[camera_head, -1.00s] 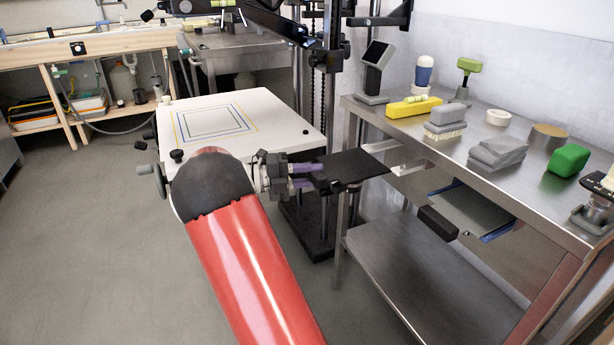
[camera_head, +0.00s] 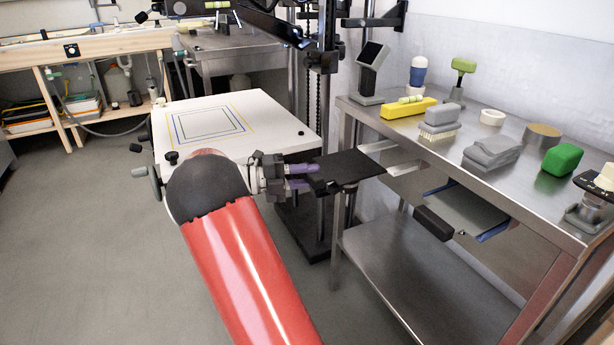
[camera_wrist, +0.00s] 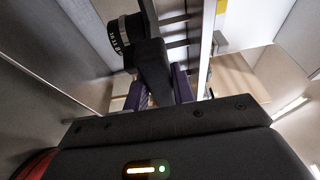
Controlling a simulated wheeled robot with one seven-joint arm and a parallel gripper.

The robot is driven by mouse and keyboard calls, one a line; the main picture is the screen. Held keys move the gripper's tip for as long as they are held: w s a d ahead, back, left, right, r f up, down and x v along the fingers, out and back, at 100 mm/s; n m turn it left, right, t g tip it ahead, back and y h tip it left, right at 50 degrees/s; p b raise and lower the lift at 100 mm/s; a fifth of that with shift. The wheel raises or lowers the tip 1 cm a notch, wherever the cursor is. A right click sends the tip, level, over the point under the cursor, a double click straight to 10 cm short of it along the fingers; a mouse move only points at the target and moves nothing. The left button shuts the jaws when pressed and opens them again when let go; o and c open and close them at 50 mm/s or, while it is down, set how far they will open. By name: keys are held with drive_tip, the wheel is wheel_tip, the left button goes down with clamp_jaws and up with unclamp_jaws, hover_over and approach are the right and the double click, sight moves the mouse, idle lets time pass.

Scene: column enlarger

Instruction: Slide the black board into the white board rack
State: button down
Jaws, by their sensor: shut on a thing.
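The black board (camera_head: 348,165) is flat and roughly level in the head view, off the left edge of the steel table. My gripper (camera_head: 312,178), with purple fingers, is shut on its left side. The white board rack (camera_head: 404,168) shows as two pale rails at the table's left edge, under the top. The board's right end is close to the rails; I cannot tell whether it touches or has entered them. In the wrist view my fingers (camera_wrist: 158,88) close around a dark part; its outline is hard to read.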

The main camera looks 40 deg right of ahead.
sight(356, 162)
drive_tip(key=shift+d, duration=0.2)
drive_tip(key=shift+s+d, duration=0.2)
drive_tip(key=shift+d, duration=0.55)
drive_tip(key=shift+s+d, duration=0.2)
drive_tip(key=shift+d, duration=0.55)
drive_tip(key=shift+s+d, duration=0.2)
drive_tip(key=shift+d, duration=0.55)
drive_tip(key=shift+d, duration=0.15)
drive_tip(key=shift+s+d, duration=0.2)
drive_tip(key=shift+d, duration=0.55)
drive_tip(key=shift+s+d, duration=0.2)
drive_tip(key=shift+d, duration=0.6)
drive_tip(key=shift+s+d, duration=0.2)
drive_tip(key=shift+d, duration=0.55)
drive_tip(key=shift+d, duration=0.15)
drive_tip(key=shift+s+d, duration=0.25)
drive_tip(key=shift+d, duration=0.7)
drive_tip(key=shift+s+d, duration=0.2)
drive_tip(key=shift+d, duration=0.7)
